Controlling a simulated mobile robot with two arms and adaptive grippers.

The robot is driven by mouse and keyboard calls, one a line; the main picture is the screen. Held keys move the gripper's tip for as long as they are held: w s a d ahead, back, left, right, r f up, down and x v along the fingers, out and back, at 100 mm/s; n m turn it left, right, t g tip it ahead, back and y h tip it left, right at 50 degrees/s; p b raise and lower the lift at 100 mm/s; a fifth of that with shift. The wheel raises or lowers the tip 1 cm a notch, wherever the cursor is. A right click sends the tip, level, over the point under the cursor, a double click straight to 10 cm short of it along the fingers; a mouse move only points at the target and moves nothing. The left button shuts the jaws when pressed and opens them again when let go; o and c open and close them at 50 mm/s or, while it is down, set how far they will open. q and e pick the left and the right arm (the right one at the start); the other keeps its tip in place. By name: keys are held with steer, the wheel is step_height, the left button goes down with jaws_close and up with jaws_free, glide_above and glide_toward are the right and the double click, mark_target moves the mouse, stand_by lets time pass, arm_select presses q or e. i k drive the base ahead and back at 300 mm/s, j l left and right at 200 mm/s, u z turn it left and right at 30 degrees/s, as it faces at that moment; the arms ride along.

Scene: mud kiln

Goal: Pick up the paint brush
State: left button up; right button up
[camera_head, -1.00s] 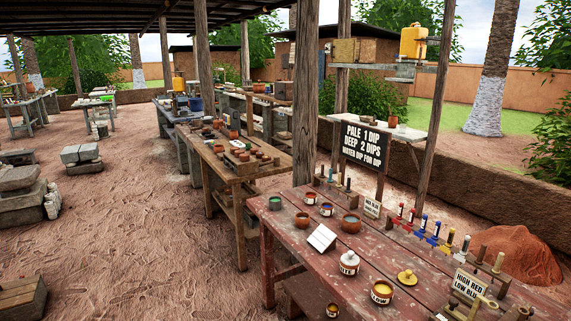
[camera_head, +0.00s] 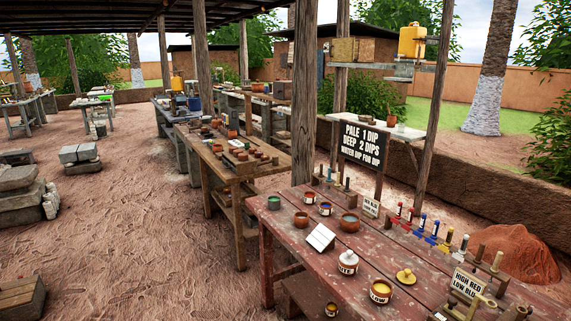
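I cannot make out a paint brush for certain. A row of small upright tools with red, blue and yellow parts (camera_head: 422,226) stands along the back right of the red wooden table (camera_head: 330,268). They are too small to tell whether any is a brush. Several dark upright sticks (camera_head: 330,176) stand at the table's far end. Neither of my grippers shows in the head view.
On the table are a labelled white jar (camera_head: 348,262), a yellow-filled pot (camera_head: 381,291), a yellow lid (camera_head: 405,276), a white card (camera_head: 321,237) and several small pots. A wooden post (camera_head: 303,95) rises behind it. Open dirt floor (camera_head: 130,240) lies to the left.

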mark_target(477, 259)
steer(key=z, duration=1.25)
